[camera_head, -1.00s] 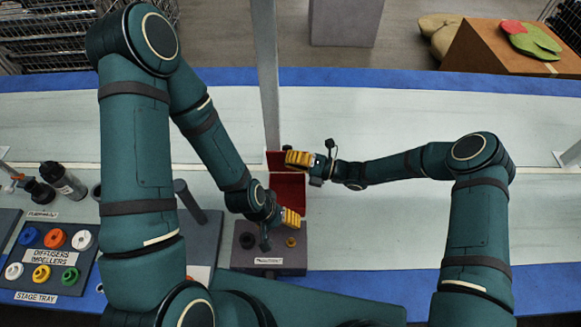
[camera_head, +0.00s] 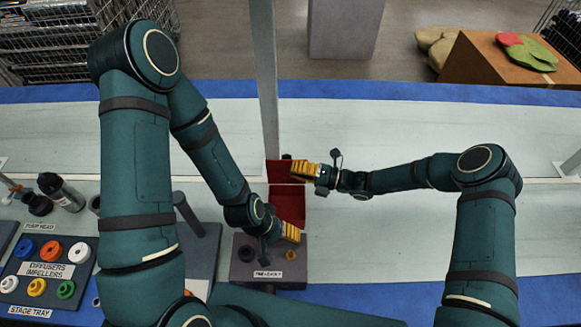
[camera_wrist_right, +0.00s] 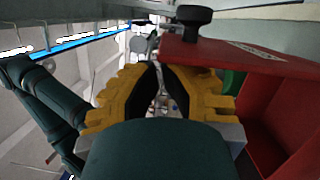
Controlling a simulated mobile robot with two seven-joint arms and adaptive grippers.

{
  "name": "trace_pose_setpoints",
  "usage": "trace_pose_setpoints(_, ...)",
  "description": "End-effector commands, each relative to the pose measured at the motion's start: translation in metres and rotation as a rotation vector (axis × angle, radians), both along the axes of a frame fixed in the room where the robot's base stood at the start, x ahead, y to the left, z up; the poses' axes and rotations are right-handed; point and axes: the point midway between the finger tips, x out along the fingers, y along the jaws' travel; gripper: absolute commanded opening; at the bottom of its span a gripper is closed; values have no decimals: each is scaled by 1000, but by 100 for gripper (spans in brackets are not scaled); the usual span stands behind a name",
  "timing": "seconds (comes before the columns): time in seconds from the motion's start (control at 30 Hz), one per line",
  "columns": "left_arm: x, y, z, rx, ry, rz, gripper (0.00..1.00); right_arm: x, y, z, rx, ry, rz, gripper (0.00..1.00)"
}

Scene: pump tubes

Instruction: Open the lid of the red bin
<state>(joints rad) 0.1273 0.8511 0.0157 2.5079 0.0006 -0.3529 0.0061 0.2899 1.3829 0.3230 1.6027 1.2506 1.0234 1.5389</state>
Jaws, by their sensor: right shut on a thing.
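The red bin (camera_head: 288,206) stands open in the middle of the head view, its red inside showing. Its lid (camera_head: 279,173) is raised at the bin's far side, with a dark knob at its top. In the right wrist view the lid (camera_wrist_right: 245,55) and its black knob (camera_wrist_right: 195,17) show above the open bin (camera_wrist_right: 280,125). My right gripper (camera_head: 298,170) has its yellow fingers shut on the lid; the exact contact is partly hidden. My left gripper (camera_head: 290,232) is at the bin's near side, seen from above; its finger gap is unclear.
A dark grey block (camera_head: 245,262) with a label stands just in front of the bin. A thin grey post (camera_head: 266,90) rises behind the lid. The stage tray (camera_head: 75,308) with coloured rings lies at left. The pale table right of the bin is clear.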

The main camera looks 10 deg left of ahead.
Motion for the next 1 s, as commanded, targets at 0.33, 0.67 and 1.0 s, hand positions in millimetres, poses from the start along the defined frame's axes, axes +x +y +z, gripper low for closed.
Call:
trace_pose_setpoints(0.33, 0, 0, 0, 0, 0, 0, 64, -2, -71, -5, -1, 0, -3, 0)
trace_pose_setpoints(0.67, 0, 0, 0, 0, 0, 0, 64, -4, -101, -7, -1, 0, -1, 0)
trace_pose_setpoints(1.0, 0, 0, 0, 0, 0, 0, 64, -20, -97, -15, -77, -69, 44, 0)
